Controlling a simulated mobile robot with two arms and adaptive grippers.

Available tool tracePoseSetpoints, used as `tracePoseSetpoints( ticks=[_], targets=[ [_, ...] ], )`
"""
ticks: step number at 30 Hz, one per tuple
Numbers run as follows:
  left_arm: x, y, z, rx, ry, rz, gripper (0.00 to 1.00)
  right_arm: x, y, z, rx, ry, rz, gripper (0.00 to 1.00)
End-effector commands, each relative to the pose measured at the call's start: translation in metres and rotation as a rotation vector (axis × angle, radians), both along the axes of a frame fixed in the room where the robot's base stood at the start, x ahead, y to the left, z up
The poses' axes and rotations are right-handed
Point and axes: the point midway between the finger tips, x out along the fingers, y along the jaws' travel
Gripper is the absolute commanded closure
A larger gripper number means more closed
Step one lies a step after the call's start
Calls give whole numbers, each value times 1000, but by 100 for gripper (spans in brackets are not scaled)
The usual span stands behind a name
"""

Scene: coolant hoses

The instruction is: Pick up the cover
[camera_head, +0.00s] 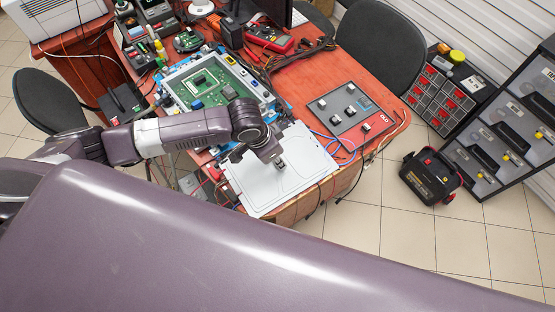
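The cover looks to be the flat light-grey panel (305,180) at the near edge of the orange table, in the middle of the view. It has shallow raised outlines and lies about flat. My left arm comes in from the left, and its gripper (279,163) points down at the middle of the panel. The fingertips are small and dark against it. I cannot tell whether they touch the panel or are closed on anything. My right gripper is out of view; a large purple arm link of mine fills the foreground.
An open case with a green circuit board (212,88) stands behind the panel. A grey plate with small blocks (347,106) lies to the right, with loose cables around it. A red multimeter (268,37) and tools crowd the back. Chairs and a black-red case (431,177) stand beside the table.

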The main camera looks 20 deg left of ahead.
Motion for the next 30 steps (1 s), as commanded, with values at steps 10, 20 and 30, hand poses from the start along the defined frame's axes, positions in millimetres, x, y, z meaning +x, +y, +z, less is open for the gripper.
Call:
tracePoseSetpoints(
  ticks=[10, 20, 30],
  targets=[
    [3, -1, 63, -4, -11, -2, 100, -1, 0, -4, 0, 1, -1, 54],
    [2, -1, 155, -2, -8, -1, 100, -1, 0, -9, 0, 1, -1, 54],
    [1, -1, 195, -2, -2, 0, 100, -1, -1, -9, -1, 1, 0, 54]
  ],
)
